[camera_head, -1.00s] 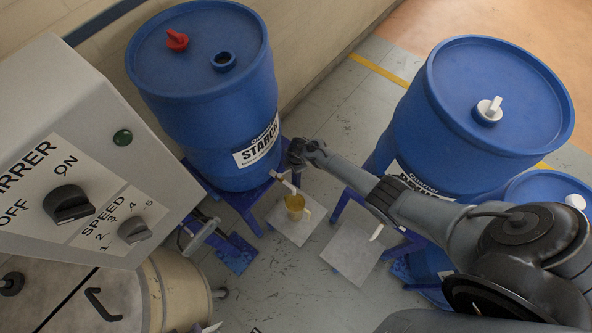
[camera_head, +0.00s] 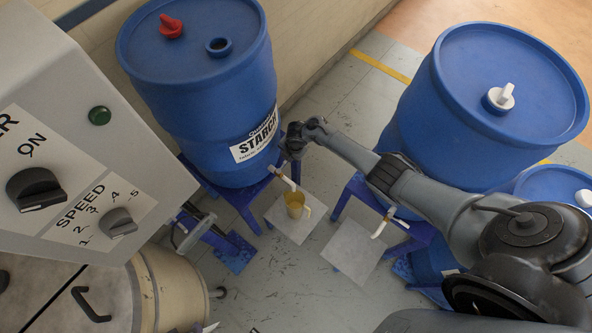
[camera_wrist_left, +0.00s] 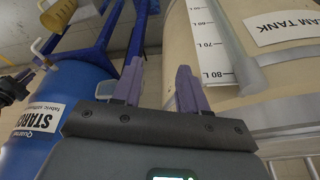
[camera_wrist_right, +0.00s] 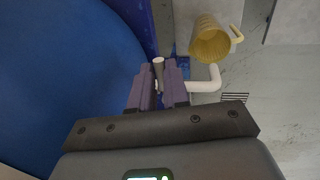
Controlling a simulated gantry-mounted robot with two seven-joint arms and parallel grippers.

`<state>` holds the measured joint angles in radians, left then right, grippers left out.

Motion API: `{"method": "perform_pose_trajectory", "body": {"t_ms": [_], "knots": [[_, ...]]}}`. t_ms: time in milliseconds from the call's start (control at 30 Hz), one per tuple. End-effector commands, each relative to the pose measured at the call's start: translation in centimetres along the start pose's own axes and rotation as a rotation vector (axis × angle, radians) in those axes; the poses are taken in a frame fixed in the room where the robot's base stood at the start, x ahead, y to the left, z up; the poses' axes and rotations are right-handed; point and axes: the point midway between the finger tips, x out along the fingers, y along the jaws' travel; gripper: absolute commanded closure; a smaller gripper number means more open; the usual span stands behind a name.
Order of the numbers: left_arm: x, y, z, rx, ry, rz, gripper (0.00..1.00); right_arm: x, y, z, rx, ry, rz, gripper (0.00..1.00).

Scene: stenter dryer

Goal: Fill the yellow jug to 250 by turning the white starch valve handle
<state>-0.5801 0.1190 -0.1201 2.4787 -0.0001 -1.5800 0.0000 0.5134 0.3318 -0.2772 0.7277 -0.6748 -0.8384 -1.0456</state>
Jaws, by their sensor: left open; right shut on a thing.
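The yellow jug (camera_head: 294,208) stands on a grey plate (camera_head: 308,228) below the white starch spout (camera_head: 284,179). It also shows in the right wrist view (camera_wrist_right: 210,42) and the left wrist view (camera_wrist_left: 56,16). Its fill level and markings cannot be read, and no stream is visible. My right gripper (camera_wrist_right: 158,84) is shut on the white valve handle (camera_wrist_right: 158,68), beside the blue starch barrel (camera_head: 205,95). The fingers hide most of the handle. My left gripper (camera_wrist_left: 158,85) is open and empty, in front of the cream tank; it is outside the head view.
A second blue barrel (camera_head: 500,110) stands at right, with its own white spout (camera_head: 382,226) over another grey plate (camera_head: 357,253). The grey control panel (camera_head: 90,190) fills the left. A cream tank (camera_wrist_left: 210,20) is close to my left gripper.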

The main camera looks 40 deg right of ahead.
Motion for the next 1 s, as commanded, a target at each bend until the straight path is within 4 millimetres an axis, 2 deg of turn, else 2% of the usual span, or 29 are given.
{"method": "perform_pose_trajectory", "body": {"t_ms": [100, 133, 267, 667, 1000], "knots": [[0.0, -0.1, 0.0, 0.004, 0.0, -0.004, 0.57, 0.1, -0.1, -0.1, -0.002, 0.001, -0.001, 1.0], [0.0, -0.1, 0.0, 0.005, 0.0, -0.004, 0.57, 0.1, -0.1, -0.1, -0.002, 0.001, -0.001, 0.8], [0.0, -0.2, 0.0, 0.007, 0.0, -0.006, 0.57, 0.1, -0.1, -0.1, -0.001, 0.001, -0.001, 0.6], [-0.5, -0.1, -0.2, 0.002, 0.001, -0.002, 0.57, -0.4, 0.0, 0.0, 0.001, 0.0, -0.001, 0.6], [-4.0, 0.0, -1.3, -0.006, 0.003, 0.005, 0.57, -3.8, 0.0, 0.0, 0.0, -0.001, -0.002, 0.6]]}}
